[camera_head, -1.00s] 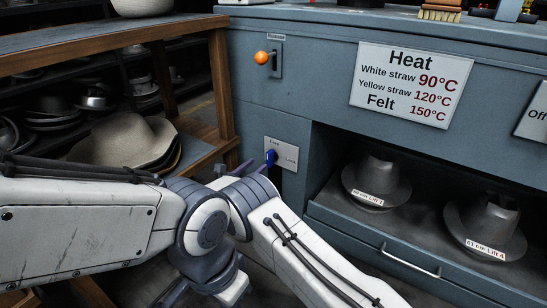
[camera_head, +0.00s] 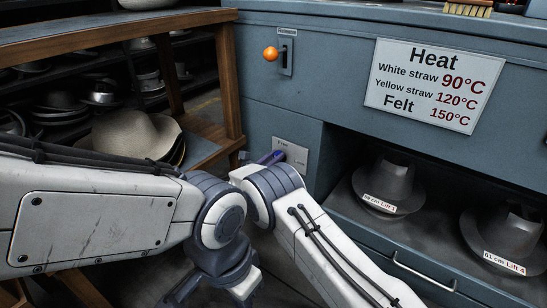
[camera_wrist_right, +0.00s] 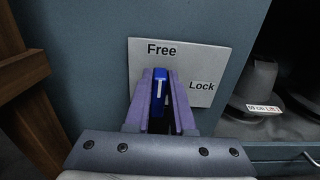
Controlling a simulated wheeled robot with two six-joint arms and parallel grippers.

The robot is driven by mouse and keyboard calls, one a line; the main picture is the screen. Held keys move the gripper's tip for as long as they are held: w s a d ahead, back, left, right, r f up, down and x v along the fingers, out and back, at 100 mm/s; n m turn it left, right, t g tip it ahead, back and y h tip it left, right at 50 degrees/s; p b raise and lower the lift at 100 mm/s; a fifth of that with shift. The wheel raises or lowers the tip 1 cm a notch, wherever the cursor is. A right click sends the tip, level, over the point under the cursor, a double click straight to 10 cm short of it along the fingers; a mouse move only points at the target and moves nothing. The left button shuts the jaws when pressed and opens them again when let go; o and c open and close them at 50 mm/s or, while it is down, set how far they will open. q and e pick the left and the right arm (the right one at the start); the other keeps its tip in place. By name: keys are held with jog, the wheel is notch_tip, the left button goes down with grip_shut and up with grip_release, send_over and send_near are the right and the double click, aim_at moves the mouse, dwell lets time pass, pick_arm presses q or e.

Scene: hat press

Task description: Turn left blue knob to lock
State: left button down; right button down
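The blue knob (camera_wrist_right: 159,88) sits on a light plate (camera_wrist_right: 200,62) marked Free at the top and Lock at the right. Its long side stands nearly upright, toward Free. My right gripper (camera_wrist_right: 163,86) has its two purple fingers on either side of the knob and looks closed on it, with a narrow dark gap lower down. In the head view the right gripper (camera_head: 266,158) reaches the plate (camera_head: 292,154) and hides most of the knob.
An orange-tipped lever (camera_head: 270,54) is above the plate. An open compartment with grey hat forms (camera_head: 389,186) lies to the right, over a drawer handle (camera_head: 424,270). A wooden shelf (camera_head: 228,85) with hats (camera_head: 135,135) stands close on the left.

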jog(key=shift+d+m, duration=0.1)
jog(key=shift+m, duration=0.2)
jog(key=m, duration=0.1)
jog(key=m+p, duration=0.1)
jog(key=m, duration=0.2)
jog(key=shift+s+d+f, duration=0.15)
jog(key=shift+s+d, duration=0.15)
jog(key=shift+d, duration=0.1)
jog(key=m, duration=0.3)
jog(key=shift+s+d+f+p, duration=0.2)
jog(key=shift+p, duration=0.15)
jog(key=m, duration=0.2)
jog(key=shift+s+d+f+m, duration=0.15)
jog(key=shift+f+m, duration=0.1)
jog(key=shift+m, duration=0.15)
jog(key=m, duration=0.3)
jog(key=shift+s+d+f+m+b, duration=0.1)
jog(key=shift+d+f+m+b, duration=0.05)
jog(key=shift+f+m+b, duration=0.4)
jog(key=shift+f+m, duration=0.05)
jog(key=shift+m, duration=0.7)
jog(key=shift+f+m+b, duration=0.2)
jog(key=shift+m, duration=0.7)
